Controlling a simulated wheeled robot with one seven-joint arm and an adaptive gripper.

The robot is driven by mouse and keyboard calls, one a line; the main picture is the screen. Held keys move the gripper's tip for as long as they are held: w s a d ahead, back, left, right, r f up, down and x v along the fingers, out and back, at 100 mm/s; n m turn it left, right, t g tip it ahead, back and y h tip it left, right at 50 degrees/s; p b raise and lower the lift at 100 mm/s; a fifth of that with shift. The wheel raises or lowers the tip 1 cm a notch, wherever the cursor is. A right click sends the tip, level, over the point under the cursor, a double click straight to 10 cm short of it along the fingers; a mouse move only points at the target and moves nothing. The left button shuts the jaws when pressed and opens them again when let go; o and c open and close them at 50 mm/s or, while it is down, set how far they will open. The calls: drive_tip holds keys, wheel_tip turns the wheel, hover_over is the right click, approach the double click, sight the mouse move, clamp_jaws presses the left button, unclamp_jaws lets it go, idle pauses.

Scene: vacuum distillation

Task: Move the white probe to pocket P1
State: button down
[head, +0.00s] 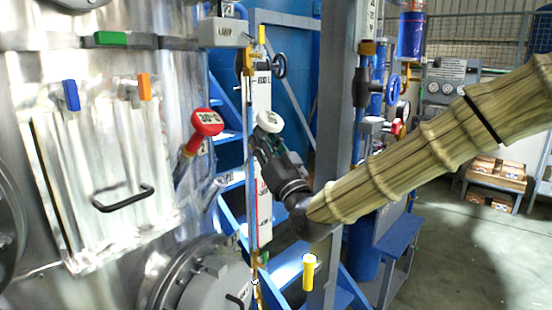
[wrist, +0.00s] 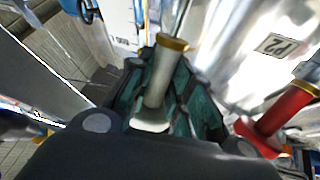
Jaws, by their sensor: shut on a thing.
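The white probe (head: 268,121) is in my gripper (head: 277,158), its white labelled head sticking out above the fingers. In the wrist view the probe (wrist: 160,78) shows as a pale shaft with a gold-coloured band, between the teal-lined fingers of my gripper (wrist: 166,88). The gripper is shut on it, beside the metal vessel and apart from it as far as I can tell. The red probe (head: 206,123) stands tilted at the vessel's side, left of my gripper; it also shows in the wrist view (wrist: 286,108). I cannot make out a P1 label.
A P2 label (wrist: 281,46) is on the shiny vessel wall near the red probe. A tall gauge panel (head: 263,160) stands just behind my gripper, and a grey post (head: 335,100) is to its right. A round flanged port (head: 205,280) is below left.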

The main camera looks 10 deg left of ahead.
drive_tip(key=shift+s+a+r+n+g+y, duration=0.15)
drive_tip(key=shift+s+a+r+g+y, duration=0.1)
drive_tip(key=shift+s+r+y, duration=0.25)
drive_tip(key=shift+s+a+r+n+g+y, duration=0.2)
drive_tip(key=shift+s+r+g+y, duration=0.1)
drive_tip(key=shift+r+y, duration=0.25)
drive_tip(key=shift+f+t+b, duration=0.1)
drive_tip(key=shift+t+b, duration=0.15)
drive_tip(key=shift+b, duration=0.2)
drive_tip(key=a+f+b, duration=0.1)
drive_tip(key=f+b, duration=0.1)
drive_tip(key=w+a+f+b, duration=0.1)
drive_tip(key=a+f, duration=0.1)
drive_tip(key=shift+w+f+b, duration=0.1)
drive_tip(key=shift+f+b, duration=0.1)
drive_tip(key=shift+b, duration=0.2)
drive_tip(key=shift+h+b, duration=0.45)
drive_tip(key=shift+b, duration=0.65)
idle(1.3)
drive_tip(key=shift+w+a+f+b, duration=0.2)
drive_tip(key=shift+a+f+b, duration=0.35)
drive_tip(key=shift+f+b, duration=0.15)
drive_tip(key=shift+w+a+f+b, duration=0.2)
drive_tip(key=shift+a+f+b, duration=0.4)
drive_tip(key=shift+f, duration=0.25)
drive_tip(key=shift+w+a+f+b, duration=0.2)
drive_tip(key=shift+a+f+b, duration=0.25)
drive_tip(key=shift+f+b, duration=0.3)
idle(1.0)
